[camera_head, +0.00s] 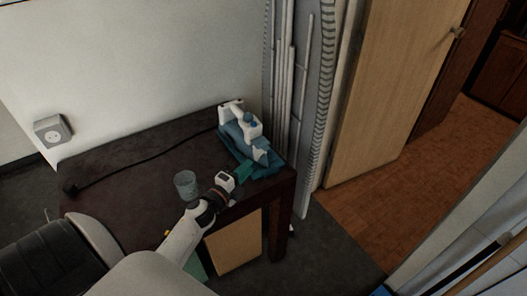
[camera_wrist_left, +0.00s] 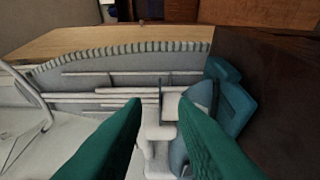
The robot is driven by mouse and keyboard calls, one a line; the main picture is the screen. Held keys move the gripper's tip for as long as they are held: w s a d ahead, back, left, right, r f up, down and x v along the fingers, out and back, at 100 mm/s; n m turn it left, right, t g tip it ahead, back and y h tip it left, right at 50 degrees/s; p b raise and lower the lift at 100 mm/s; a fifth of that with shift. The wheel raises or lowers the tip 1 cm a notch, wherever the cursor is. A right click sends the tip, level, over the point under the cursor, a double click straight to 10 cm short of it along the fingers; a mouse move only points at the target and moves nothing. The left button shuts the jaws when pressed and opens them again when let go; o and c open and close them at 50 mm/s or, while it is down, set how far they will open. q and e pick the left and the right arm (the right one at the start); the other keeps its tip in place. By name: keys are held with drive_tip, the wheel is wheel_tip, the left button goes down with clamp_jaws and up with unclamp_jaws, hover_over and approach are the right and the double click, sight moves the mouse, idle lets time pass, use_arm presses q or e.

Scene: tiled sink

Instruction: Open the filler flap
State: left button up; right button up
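A blue and white steam iron (camera_head: 241,125) sits on the far right part of the dark table, on a blue base (camera_head: 262,166). Its filler flap is too small to make out in the head view. My left gripper (camera_head: 243,171), with green fingers, is close to the near end of the iron. In the left wrist view its two fingers (camera_wrist_left: 160,102) are apart with nothing visibly clamped between them. White and blue parts of the iron (camera_wrist_left: 178,143) show beyond and between the fingers; I cannot tell whether they touch it. My right gripper is not in view.
A clear glass (camera_head: 185,185) stands on the dark table (camera_head: 130,160), left of my left gripper. A black cord crosses the table to a plug (camera_head: 70,188). A wall socket (camera_head: 53,131) is at left. A folded ironing board (camera_head: 299,90) leans behind the table.

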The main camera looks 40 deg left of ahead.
sight(262, 144)
use_arm(q)
drive_tip(key=w, duration=1)
drive_tip(key=shift+s, duration=0.1)
clamp_jaws()
